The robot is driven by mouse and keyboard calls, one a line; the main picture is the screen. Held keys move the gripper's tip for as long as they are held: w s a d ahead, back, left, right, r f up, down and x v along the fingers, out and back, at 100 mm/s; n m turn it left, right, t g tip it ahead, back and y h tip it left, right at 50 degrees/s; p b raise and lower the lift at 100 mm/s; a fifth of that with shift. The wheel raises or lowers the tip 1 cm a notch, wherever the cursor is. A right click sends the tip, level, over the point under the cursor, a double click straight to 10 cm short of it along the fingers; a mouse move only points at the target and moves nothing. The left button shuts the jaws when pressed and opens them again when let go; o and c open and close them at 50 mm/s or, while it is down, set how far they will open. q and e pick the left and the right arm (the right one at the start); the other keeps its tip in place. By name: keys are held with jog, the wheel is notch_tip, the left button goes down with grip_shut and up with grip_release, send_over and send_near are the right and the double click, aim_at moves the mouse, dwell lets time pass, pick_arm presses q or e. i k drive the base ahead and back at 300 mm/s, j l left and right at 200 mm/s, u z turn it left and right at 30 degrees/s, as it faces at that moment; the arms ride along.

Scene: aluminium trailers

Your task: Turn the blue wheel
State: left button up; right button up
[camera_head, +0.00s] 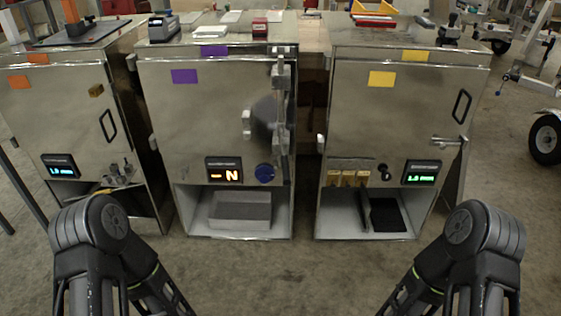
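The blue wheel (265,173) is a small round knob on the front of the middle metal cabinet (205,115). It sits low on the panel, right of an orange-lit display (224,170) and above the cabinet's open lower bay. Nothing touches it. My two dark arms rise at the lower left and lower right of the head view, both well in front of the cabinets and apart from the wheel. Neither gripper shows in the view, so I cannot see their fingers.
A cabinet with a blue-lit display (60,166) stands left, and one with a green-lit display (421,172) stands right. A grey box (240,212) lies in the middle bay. A vertical latch bar (281,115) stands just above right of the wheel. The floor (285,275) in front is clear.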

aim_at(265, 174)
jog(key=i+l+u, duration=0.2)
jog(key=i+l, duration=0.2)
jog(key=l, duration=0.2)
jog(key=i+l+u, duration=0.2)
jog(key=i+l, duration=0.15)
jog(key=l, duration=0.3)
jog(key=i+l+u, duration=0.1)
jog(key=l, duration=0.2)
jog(key=i+l+u, duration=0.1)
jog(key=l, duration=0.25)
jog(key=i+l+u, duration=0.1)
jog(key=i+l, duration=0.15)
jog(key=l, duration=0.15)
